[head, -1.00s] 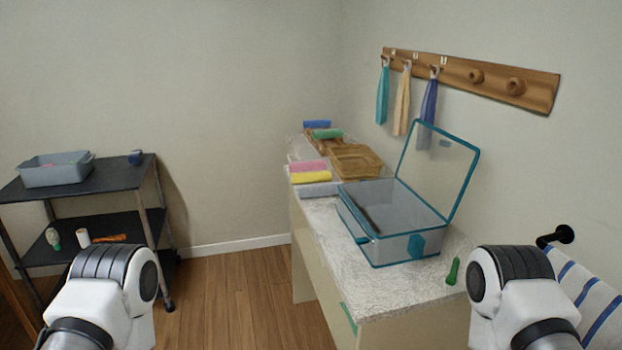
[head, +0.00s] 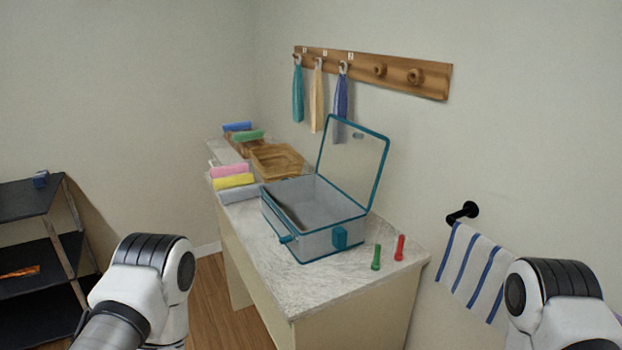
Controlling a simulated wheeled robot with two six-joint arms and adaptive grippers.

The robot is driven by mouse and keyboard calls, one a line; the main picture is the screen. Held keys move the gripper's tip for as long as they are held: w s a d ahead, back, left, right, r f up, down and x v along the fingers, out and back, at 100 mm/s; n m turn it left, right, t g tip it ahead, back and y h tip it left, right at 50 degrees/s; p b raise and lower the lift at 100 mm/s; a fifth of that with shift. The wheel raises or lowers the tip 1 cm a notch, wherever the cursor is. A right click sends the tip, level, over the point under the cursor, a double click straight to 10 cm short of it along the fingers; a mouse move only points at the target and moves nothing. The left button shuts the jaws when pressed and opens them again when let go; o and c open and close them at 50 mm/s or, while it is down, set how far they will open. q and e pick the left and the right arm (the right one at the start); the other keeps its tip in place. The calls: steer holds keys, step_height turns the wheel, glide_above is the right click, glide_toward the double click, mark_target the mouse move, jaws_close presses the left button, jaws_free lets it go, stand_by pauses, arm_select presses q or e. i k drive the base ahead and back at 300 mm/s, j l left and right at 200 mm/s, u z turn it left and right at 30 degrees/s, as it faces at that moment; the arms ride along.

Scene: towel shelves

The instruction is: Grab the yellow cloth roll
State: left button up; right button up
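The yellow cloth roll (head: 234,181) lies at the left edge of the counter (head: 310,285), between a pink roll (head: 230,170) and a grey roll or block (head: 239,194). It is left of the open teal-edged case (head: 318,239). My two arms show only as white and black links at the bottom left and bottom right, apart from the counter. Neither gripper is in the picture.
The case's clear lid stands raised. A green (head: 376,257) and a red (head: 399,247) small item stand at the counter's near right. Wooden trays (head: 277,161), blue (head: 237,126) and green (head: 248,136) rolls lie farther back. A dark shelf (head: 25,199) stands left.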

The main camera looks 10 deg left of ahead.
mark_target(238, 180)
steer(key=i+j+z, duration=0.15)
steer(key=j+z, duration=1.3)
steer(key=k+j+z, duration=0.1)
steer(key=j+z, duration=0.4)
